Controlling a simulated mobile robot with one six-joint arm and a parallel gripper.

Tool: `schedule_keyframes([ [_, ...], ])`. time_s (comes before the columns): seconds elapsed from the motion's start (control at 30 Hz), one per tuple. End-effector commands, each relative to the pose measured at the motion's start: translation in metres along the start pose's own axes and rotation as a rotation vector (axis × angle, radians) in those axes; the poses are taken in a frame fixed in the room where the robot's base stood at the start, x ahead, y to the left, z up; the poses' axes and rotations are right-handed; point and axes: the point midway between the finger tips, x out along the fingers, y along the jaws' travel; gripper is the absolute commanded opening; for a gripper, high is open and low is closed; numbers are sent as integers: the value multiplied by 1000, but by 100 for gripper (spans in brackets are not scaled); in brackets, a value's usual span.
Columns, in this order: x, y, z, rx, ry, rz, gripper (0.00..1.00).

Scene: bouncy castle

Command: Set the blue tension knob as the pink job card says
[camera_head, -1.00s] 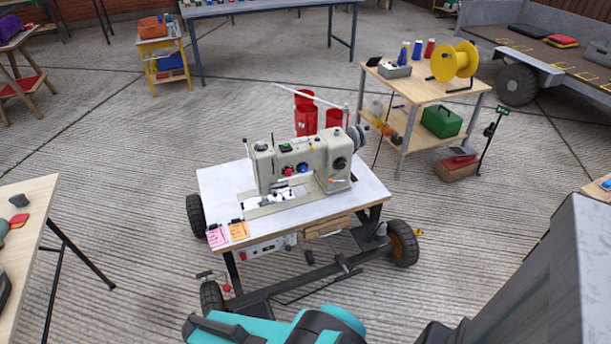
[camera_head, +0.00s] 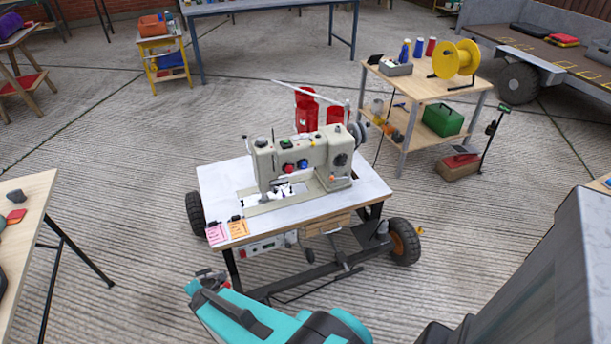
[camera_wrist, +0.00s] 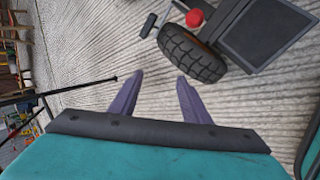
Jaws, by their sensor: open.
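The blue tension knob (camera_head: 303,164) is on the front of the beige sewing machine (camera_head: 335,150), just right of a red knob (camera_head: 287,170). Its setting is too small to read. The pink job card (camera_head: 216,234) lies at the front left corner of the white machine table (camera_head: 215,185), left of an orange card (camera_head: 238,228). The writing on the card is too small to read. My gripper (camera_wrist: 158,82) is open and empty in the wrist view, its two purple fingers apart over the ribbed floor. In the head view my teal arm is low in front of the table.
The machine table stands on a wheeled frame; one black wheel (camera_wrist: 190,52) shows close ahead in the wrist view. A wooden cart (camera_head: 425,90) with a yellow reel (camera_head: 456,61) stands behind right. Another wooden table (camera_head: 22,225) is at left. Floor between them is clear.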

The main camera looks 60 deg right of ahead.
Motion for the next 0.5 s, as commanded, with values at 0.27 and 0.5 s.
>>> schedule_keyframes([
  [0.27, 2, 89, 57, -350, -38, 330, 43],
  [0.5, -14, 137, 119, -581, -147, 526, 43],
])
